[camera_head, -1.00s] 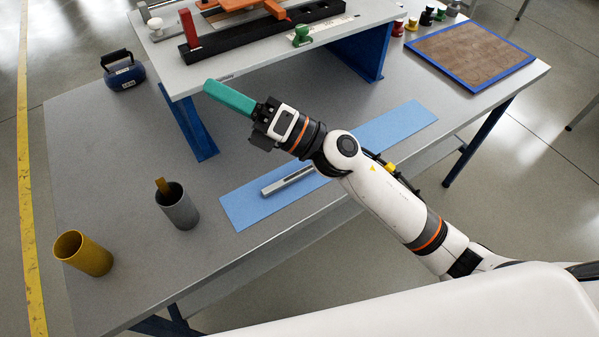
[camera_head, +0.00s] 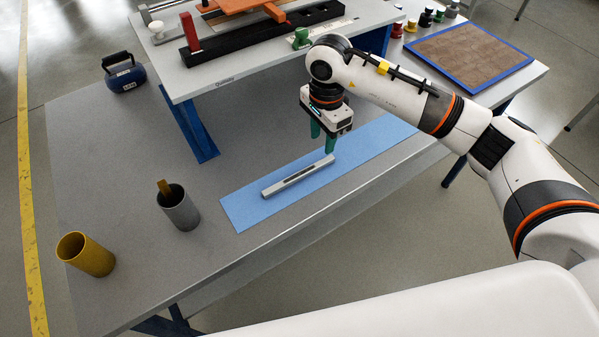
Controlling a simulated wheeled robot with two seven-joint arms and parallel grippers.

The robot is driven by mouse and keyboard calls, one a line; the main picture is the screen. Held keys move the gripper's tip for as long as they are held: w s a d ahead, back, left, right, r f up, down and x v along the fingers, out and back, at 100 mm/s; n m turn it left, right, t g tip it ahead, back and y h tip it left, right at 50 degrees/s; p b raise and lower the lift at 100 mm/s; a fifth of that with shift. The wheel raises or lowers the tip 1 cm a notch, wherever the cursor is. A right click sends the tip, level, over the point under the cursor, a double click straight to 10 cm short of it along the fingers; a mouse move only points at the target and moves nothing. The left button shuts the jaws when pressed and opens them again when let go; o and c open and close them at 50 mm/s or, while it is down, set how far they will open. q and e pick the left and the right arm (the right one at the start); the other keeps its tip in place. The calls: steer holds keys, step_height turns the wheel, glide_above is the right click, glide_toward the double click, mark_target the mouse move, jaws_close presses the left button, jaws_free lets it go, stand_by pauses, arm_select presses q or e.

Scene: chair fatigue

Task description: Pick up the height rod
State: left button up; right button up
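A long silver-grey bar with a dark slot along its top, the likely height rod (camera_head: 285,183), lies flat on the blue mat (camera_head: 245,212) in the head view. Its far right end is near my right gripper (camera_head: 322,145). That gripper points down with its two green fingers apart and nothing between them. It looks to be above the far end of the bar; the exact height gap is hard to tell. My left gripper is not in view.
A raised grey shelf (camera_head: 215,83) carrying a black fixture (camera_head: 265,35) stands behind the mat. A grey cup (camera_head: 180,212) and a yellow cup (camera_head: 88,256) stand at left. A blue weight (camera_head: 125,75) and a blue-edged brown board (camera_head: 470,55) are farther back.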

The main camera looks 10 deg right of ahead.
mark_target(318, 164)
step_height(318, 164, down, 4)
steer(key=shift+r+p, duration=0.25)
steer(key=shift+p, duration=0.1)
steer(key=shift+a+f+p, duration=0.1)
steer(key=shift+f+p, duration=0.3)
steer(key=shift+f, duration=0.15)
steer(key=f, duration=0.2)
steer(key=f+p, duration=0.1)
steer(key=shift+w+f, duration=0.2)
steer(key=shift+f, duration=0.55)
steer(key=shift+c, duration=0.3)
jaws_close()
